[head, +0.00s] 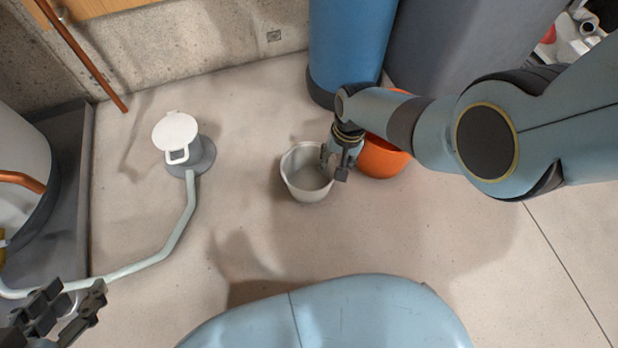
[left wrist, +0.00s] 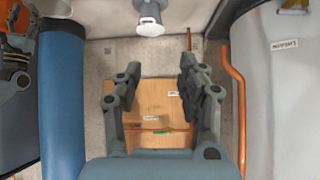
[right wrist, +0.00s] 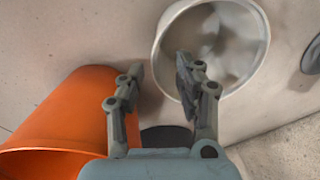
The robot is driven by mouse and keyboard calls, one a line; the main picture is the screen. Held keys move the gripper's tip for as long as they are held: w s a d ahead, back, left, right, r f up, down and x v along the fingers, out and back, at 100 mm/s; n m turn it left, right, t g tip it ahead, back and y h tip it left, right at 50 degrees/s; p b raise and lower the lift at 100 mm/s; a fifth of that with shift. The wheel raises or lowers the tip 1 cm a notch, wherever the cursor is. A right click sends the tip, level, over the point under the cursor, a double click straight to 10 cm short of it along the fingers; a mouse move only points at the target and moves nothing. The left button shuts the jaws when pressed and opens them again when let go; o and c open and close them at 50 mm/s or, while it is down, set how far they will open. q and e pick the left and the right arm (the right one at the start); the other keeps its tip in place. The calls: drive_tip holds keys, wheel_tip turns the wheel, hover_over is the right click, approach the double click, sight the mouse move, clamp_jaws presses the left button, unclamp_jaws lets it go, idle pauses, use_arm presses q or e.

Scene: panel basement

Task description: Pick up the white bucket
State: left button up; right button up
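The white bucket (head: 304,182) stands on the floor near the middle of the head view, its mouth facing up, and looks empty. My right gripper (head: 338,165) is at the bucket's right rim. In the right wrist view the bucket (right wrist: 256,70) fills the upper right, and my right gripper (right wrist: 160,75) is open, one finger overlapping the near rim and the other outside it. I cannot tell whether either finger touches the rim. My left gripper (head: 65,308) is at the lower left of the head view, far from the bucket; the left wrist view shows it open and empty (left wrist: 158,82).
An orange bucket (head: 382,160) stands just right of the white one, partly behind my right arm. A blue cylinder (head: 345,50) stands behind. A white-lidded floor fitting (head: 178,138) with a pale pipe (head: 180,225) is on the left. The floor between fitting and bucket is clear.

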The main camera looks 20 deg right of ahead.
use_arm(q)
drive_tip(key=shift+s+f+t, duration=0.2)
drive_tip(key=shift+f+t, duration=0.05)
drive_tip(key=shift+t, duration=0.15)
use_arm(e)
drive_tip(key=shift+f, duration=0.45)
drive_tip(key=shift+f+b, duration=0.45)
drive_tip(key=shift+b, duration=0.1)
drive_tip(key=shift+s+f+b, duration=0.1)
drive_tip(key=shift+f+b, duration=0.25)
drive_tip(key=shift+f, duration=0.1)
drive_tip(key=shift+f+b, duration=0.7)
drive_tip(key=shift+f, duration=0.1)
drive_tip(key=shift+a+f+b, duration=0.15)
drive_tip(key=shift+f+b, duration=0.55)
drive_tip(key=shift+f, duration=0.1)
use_arm(q)
drive_tip(key=w+d+r+m+t+h, duration=0.1)
drive_tip(key=w+r+t, duration=0.4)
drive_tip(key=r, duration=0.4)
drive_tip(key=w+d+r+m+t+h, duration=0.1)
drive_tip(key=w+r+t, duration=0.4)
drive_tip(key=r, duration=0.4)
drive_tip(key=shift+d+t+h, duration=0.2)
drive_tip(key=shift+t+h, duration=0.1)
use_arm(e)
clamp_jaws()
use_arm(q)
drive_tip(key=shift+w, duration=0.1)
